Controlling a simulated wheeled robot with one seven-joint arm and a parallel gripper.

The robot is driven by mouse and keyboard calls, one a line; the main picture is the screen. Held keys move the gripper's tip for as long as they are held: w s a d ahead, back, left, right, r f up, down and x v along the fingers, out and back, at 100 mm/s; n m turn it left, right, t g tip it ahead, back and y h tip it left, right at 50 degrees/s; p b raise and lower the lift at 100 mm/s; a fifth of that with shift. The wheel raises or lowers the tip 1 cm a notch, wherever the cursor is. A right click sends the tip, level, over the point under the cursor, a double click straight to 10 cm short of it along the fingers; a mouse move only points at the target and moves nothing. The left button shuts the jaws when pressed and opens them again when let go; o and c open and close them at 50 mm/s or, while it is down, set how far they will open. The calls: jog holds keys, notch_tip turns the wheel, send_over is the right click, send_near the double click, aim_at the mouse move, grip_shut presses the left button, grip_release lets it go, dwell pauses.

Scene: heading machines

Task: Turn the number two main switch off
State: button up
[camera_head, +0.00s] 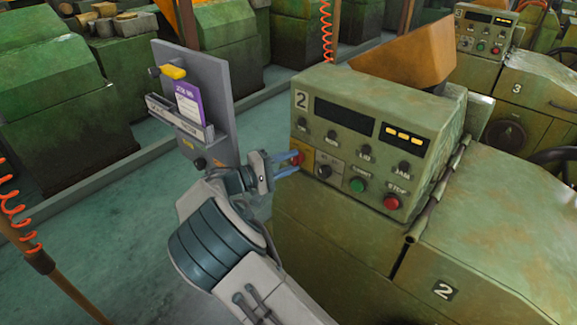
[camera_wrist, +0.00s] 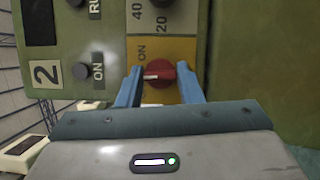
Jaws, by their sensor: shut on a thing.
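The number two machine's control panel (camera_head: 345,142) faces me, marked with a white 2 at its upper left. Its main switch (camera_wrist: 160,74) is a red rotary knob on a yellow plate, with ON printed beside it in the wrist view. In the head view the red knob (camera_head: 298,158) is partly covered by my gripper. My gripper (camera_head: 286,163) reaches the panel from the left, its blue fingers shut on the knob. In the wrist view the gripper (camera_wrist: 160,85) has one finger on each side of the knob. A pale pointer line shows on the knob.
On the same panel are a black dial (camera_head: 324,171), a green START button (camera_head: 357,185) and a red STOP button (camera_head: 391,202). A grey stand (camera_head: 215,90) with a purple card (camera_head: 189,105) rises left of my arm. Machine number 3 (camera_head: 520,95) stands at the back right.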

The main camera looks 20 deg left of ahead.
jog(key=shift+f+n+t, duration=0.1)
jog(key=shift+n+t, duration=0.75)
jog(key=shift+n, duration=1.3)
jog(key=shift+f+n+t, duration=0.1)
jog(key=shift+n+t, duration=0.75)
jog(key=shift+n, duration=1.3)
jog(key=o, duration=1)
jog(key=shift+s, duration=0.1)
jog(key=b+v, duration=0.3)
jog(key=v, duration=1)
jog(key=shift+s+a+f+b, duration=0.2)
jog(key=shift+a+f+b, duration=0.05)
jog(key=shift+b, duration=0.05)
